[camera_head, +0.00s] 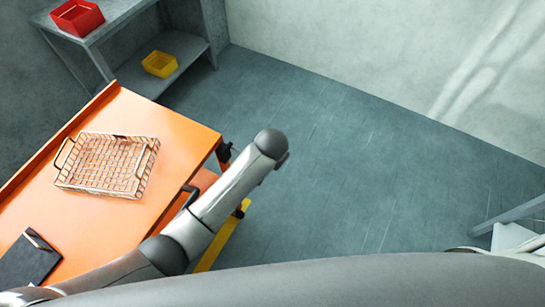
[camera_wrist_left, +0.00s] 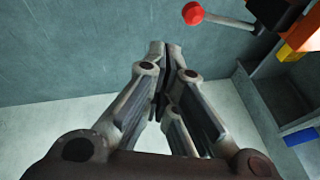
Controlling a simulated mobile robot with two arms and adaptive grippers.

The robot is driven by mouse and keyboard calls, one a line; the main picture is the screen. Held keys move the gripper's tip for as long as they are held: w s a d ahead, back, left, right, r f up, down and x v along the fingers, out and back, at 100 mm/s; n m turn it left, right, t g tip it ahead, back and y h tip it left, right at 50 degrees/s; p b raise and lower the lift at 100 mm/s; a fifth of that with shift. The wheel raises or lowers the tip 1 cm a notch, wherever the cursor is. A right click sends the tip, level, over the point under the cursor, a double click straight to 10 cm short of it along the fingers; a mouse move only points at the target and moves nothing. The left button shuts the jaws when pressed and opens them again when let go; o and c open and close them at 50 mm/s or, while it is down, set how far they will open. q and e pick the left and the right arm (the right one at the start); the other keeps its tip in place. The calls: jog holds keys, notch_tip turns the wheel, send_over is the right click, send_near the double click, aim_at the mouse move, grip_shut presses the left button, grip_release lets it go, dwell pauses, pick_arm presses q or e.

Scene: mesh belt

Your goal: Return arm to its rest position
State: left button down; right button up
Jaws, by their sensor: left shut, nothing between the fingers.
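My left arm (camera_head: 215,205) reaches in from the lower left in the head view, in front of the orange table's right side. Its gripper does not show there. In the left wrist view my left gripper (camera_wrist_left: 166,50) has its fingertips together with nothing between them. It is apart from any object, with grey floor and a pale wall behind it. My right gripper is in neither view.
A wire basket (camera_head: 110,165) and a dark flat object (camera_head: 30,258) lie on the orange table (camera_head: 150,120). A grey shelf (camera_head: 185,45) behind holds a red bin (camera_head: 77,17) and a yellow bin (camera_head: 160,64). A red knob (camera_wrist_left: 193,13) shows in the wrist view. Open floor (camera_head: 370,160) lies right.

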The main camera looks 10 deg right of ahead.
pick_arm(q)
jog(key=shift+s+d+r, duration=0.1)
jog(key=shift+s+r, duration=0.15)
dwell(0.3)
jog(key=s+a+f+n+g+b, duration=0.1)
jog(key=s+a+f, duration=0.4)
jog(key=f, duration=0.5)
jog(key=s+a+f+n+g+b, duration=0.1)
jog(key=s+a+f+n, duration=0.1)
jog(key=s+a+f, duration=0.55)
jog(key=s+a+f+n+g+b, duration=0.15)
jog(key=s+f, duration=0.25)
jog(key=f, duration=0.7)
jog(key=s+a+f, duration=0.4)
jog(key=s+a, duration=0.1)
jog(key=s, duration=0.3)
jog(key=s+a+f+n, duration=0.1)
jog(key=s+a+f, duration=0.2)
jog(key=s+a, duration=0.2)
jog(key=s+a+f+n+b, duration=0.1)
jog(key=s+a+f, duration=0.3)
jog(key=s, duration=0.8)
jog(key=shift+a+f, duration=0.35)
jog(key=shift+a, duration=0.25)
jog(key=shift+n, duration=0.25)
